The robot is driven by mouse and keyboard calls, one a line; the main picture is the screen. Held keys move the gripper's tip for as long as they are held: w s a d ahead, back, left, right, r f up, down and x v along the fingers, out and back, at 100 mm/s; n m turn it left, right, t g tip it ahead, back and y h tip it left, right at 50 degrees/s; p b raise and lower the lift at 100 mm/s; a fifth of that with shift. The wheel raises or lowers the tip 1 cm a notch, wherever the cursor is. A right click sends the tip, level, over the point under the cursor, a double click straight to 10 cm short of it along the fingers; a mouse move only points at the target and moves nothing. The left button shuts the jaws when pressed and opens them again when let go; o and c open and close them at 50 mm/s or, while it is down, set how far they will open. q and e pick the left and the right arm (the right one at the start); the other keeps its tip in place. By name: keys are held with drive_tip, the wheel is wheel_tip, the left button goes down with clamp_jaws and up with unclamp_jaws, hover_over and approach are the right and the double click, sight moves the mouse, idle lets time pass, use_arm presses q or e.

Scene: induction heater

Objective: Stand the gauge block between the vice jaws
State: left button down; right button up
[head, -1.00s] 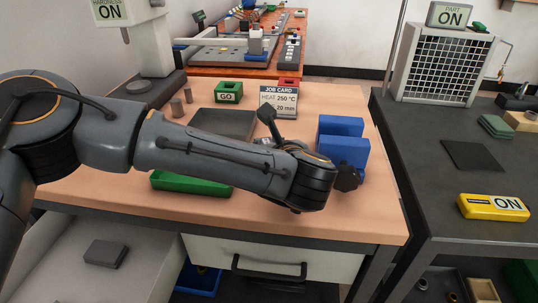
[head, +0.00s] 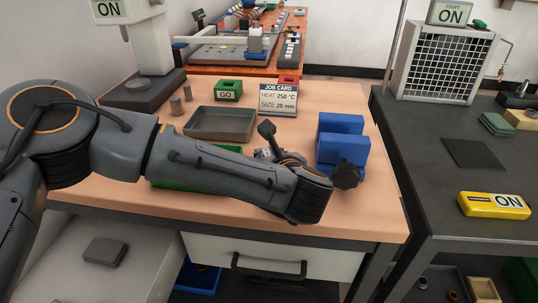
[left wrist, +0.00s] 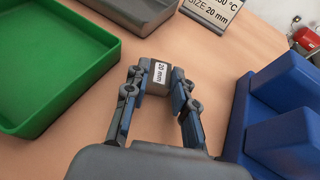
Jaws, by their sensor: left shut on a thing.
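The gauge block (left wrist: 158,76) is a small grey block with a white "20 mm" label. My left gripper (left wrist: 156,86) is shut on it, one finger on each side, in the left wrist view. In the head view the left gripper (head: 268,153) is partly hidden behind my own wrist, so the block is hard to make out there. The blue vice (head: 340,140) stands on the table just right of the gripper, with a gap between its two jaws and a dark knob at its front. The vice also shows at right in the left wrist view (left wrist: 292,88). The block is outside the jaws.
A job card (head: 278,99) reading 250 °C and 20 mm stands behind the gripper. A grey tray (head: 220,136) and a green tray (left wrist: 50,128) lie to the left. Two small grey cylinders and a green "GO" block (head: 228,91) stand farther back.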

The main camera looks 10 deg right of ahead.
use_arm(q)
drive_tip(key=c, duration=1.1)
unclamp_jaws()
drive_tip(key=shift+r, duration=0.1)
